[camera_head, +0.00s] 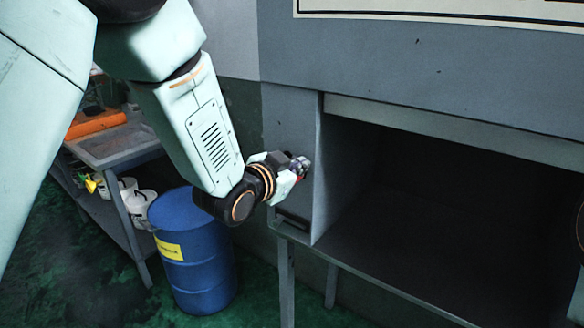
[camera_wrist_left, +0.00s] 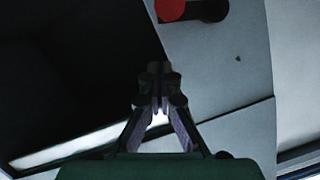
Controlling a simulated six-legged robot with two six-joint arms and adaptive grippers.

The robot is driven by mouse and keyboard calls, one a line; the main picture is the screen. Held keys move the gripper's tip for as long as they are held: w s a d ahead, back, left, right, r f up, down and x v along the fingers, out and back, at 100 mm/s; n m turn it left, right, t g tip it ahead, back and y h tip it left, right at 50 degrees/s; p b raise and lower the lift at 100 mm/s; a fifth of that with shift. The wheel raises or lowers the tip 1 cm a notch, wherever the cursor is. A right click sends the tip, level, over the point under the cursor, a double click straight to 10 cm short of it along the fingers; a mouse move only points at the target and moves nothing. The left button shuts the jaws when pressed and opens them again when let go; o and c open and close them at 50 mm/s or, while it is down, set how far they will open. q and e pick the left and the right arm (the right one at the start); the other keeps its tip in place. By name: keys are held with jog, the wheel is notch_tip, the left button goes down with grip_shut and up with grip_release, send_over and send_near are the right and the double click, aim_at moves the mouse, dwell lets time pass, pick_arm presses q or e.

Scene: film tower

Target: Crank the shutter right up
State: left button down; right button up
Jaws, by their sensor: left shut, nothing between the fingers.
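The shutter (camera_head: 450,132) shows as a pale strip along the top of the cabinet's dark opening, with the opening clear below it. It also shows as a light band in the left wrist view (camera_wrist_left: 85,146). A red knob with a black part (camera_wrist_left: 171,9), seemingly the crank's handle, is at the top of the left wrist view. In the head view only a bit of red shows by my gripper. My left gripper (camera_head: 302,166) is shut and empty in front of the narrow panel left of the opening. Its fingertips (camera_wrist_left: 158,88) are apart from the red knob.
The grey cabinet (camera_head: 420,65) stands on a legged frame. A blue drum (camera_head: 190,255) with a yellow label stands on the floor to the left. Behind it is a bench (camera_head: 120,145) with an orange roll (camera_head: 97,123) and white tubs (camera_head: 140,208).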

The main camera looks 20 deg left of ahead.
pick_arm(q)
jog(key=b+v, duration=0.1)
jog(key=v, duration=0.9)
jog(key=s+a+f+n+g+y+b, duration=0.1)
jog(key=s+f+n+g, duration=0.2)
jog(key=f, duration=0.6)
jog(key=s+a+f+n+g+y+b, duration=0.15)
jog(key=s+f, duration=0.35)
jog(key=f, duration=0.5)
jog(key=s+a+f+n+g+y+b, duration=0.1)
jog(key=s+f+n+g+b, duration=0.2)
jog(key=f, duration=0.6)
jog(key=s+f+g+b, duration=0.3)
jog(key=s+f+g, duration=0.4)
jog(key=s+f, duration=1.2)
jog(key=s, duration=0.4)
jog(key=shift+s+a+b, duration=0.2)
jog(key=shift+a+b, duration=0.05)
jog(key=shift+b, duration=0.1)
